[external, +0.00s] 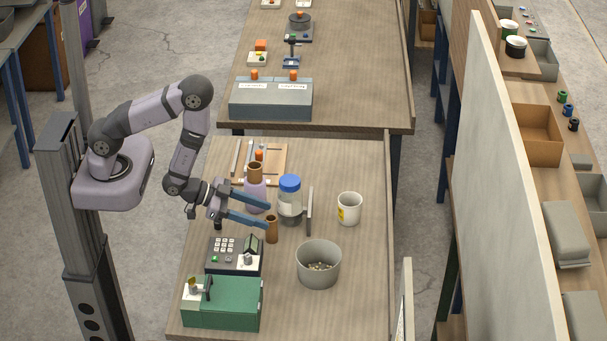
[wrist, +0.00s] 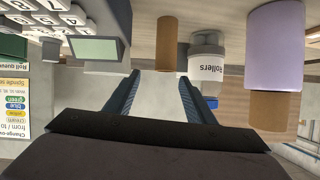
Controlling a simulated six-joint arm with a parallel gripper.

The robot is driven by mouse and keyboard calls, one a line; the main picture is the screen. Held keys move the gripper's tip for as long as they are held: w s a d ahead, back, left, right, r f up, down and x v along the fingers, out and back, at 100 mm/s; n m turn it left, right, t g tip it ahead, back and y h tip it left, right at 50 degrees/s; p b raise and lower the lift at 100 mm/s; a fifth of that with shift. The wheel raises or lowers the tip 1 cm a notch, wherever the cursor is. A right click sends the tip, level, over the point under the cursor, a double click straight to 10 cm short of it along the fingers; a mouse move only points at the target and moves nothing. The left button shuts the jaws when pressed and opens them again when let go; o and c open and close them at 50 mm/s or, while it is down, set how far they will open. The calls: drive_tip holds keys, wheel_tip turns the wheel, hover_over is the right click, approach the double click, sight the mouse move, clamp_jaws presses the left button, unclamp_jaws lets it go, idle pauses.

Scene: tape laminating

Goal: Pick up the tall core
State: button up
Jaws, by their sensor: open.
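A plain brown core (external: 272,230) stands upright on the table. In the wrist view, which is upside down, this brown core (wrist: 167,45) appears ahead of the fingers, in line with the gap between them. My gripper (external: 267,216) is open and empty, its blue fingers pointing right, close to the core. In the wrist view both fingers of my gripper (wrist: 158,85) are apart with nothing between them. A second brown core (external: 254,172) shows at the top of a lavender roll (external: 255,194), just behind my gripper; the roll is also at the right of the wrist view (wrist: 288,45).
A blue-lidded jar (external: 290,199), labelled Rollers in the wrist view, stands behind the core. A keypad machine (external: 233,257) and a green box (external: 222,303) are in front. A grey bin (external: 319,264) and a white cup (external: 349,208) stand right, with bare table between.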

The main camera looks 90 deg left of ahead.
sight(272, 225)
drive_tip(key=shift+n+y, duration=0.4)
drive_tip(key=shift+n, duration=0.4)
drive_tip(key=shift+s+a+f, duration=0.2)
drive_tip(key=shift+s+f, duration=0.5)
drive_tip(key=shift+s, duration=0.2)
drive_tip(key=shift+s+a+f, duration=0.2)
drive_tip(key=shift+s+f, duration=0.45)
drive_tip(key=shift+s, duration=0.25)
drive_tip(key=shift+b+x, duration=1.1)
drive_tip(key=shift+b, duration=0.15)
drive_tip(key=shift+r, duration=0.1)
drive_tip(key=shift+w+d+p, duration=0.1)
drive_tip(key=shift+w+p, duration=0.3)
drive_tip(key=shift+w, duration=0.6)
drive_tip(key=shift+p+x, duration=0.7)
drive_tip(key=shift+x, duration=1)
drive_tip(key=shift+c, duration=0.4)
drive_tip(key=c, duration=1)
